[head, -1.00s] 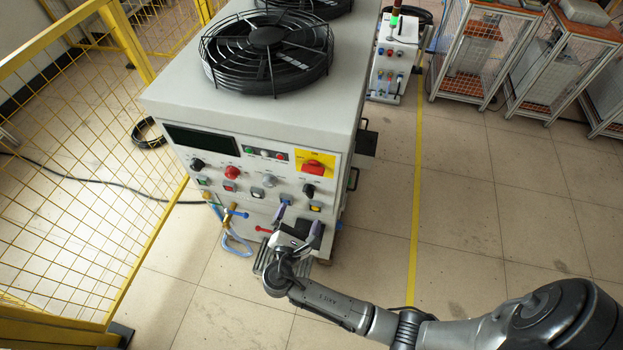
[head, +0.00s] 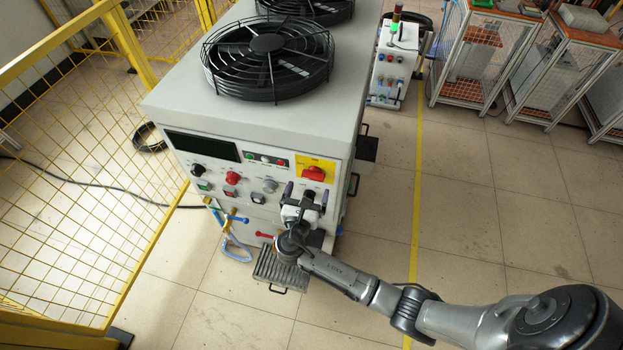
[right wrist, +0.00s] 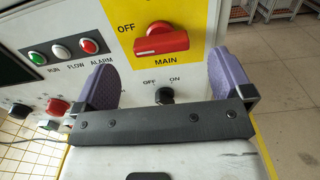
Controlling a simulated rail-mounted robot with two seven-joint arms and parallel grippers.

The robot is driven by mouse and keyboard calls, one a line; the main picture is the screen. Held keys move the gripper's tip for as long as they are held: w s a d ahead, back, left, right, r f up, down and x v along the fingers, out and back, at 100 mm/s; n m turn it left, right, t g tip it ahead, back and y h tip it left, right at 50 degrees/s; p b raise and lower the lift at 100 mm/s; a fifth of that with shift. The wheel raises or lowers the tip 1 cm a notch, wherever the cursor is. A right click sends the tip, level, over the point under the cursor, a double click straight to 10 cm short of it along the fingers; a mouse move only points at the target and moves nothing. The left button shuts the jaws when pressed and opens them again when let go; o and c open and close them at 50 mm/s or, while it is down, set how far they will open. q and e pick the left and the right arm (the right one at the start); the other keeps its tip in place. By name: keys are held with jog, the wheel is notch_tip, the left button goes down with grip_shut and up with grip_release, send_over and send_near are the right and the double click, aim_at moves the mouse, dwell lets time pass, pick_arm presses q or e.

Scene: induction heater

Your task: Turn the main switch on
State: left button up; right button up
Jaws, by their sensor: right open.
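The main switch (head: 313,173) is a red rotary handle on a yellow plate (head: 317,162) at the upper right of the heater's front panel. In the right wrist view the red handle (right wrist: 161,41) lies nearly level, with "OFF" printed at its upper left and "MAIN" below it. My right gripper (head: 305,190) is just below the switch in the head view. Its two purple fingers (right wrist: 166,80) are spread wide and empty, below the handle and apart from it. A small black OFF/ON knob (right wrist: 165,95) shows between the fingers. My left gripper is out of view.
The heater cabinet (head: 170,105) carries black fans (head: 268,60) on top. Run, flow and alarm lights (right wrist: 62,50) sit left of the switch. A yellow mesh fence (head: 70,210) stands at left.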

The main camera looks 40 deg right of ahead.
aim_at(312, 178)
jog(key=x, duration=0.4)
jog(key=shift+w+d, duration=0.1)
jog(key=shift+d, duration=0.1)
jog(key=shift+c, duration=0.4)
jog(key=c, duration=0.8)
jog(key=shift+c, duration=0.2)
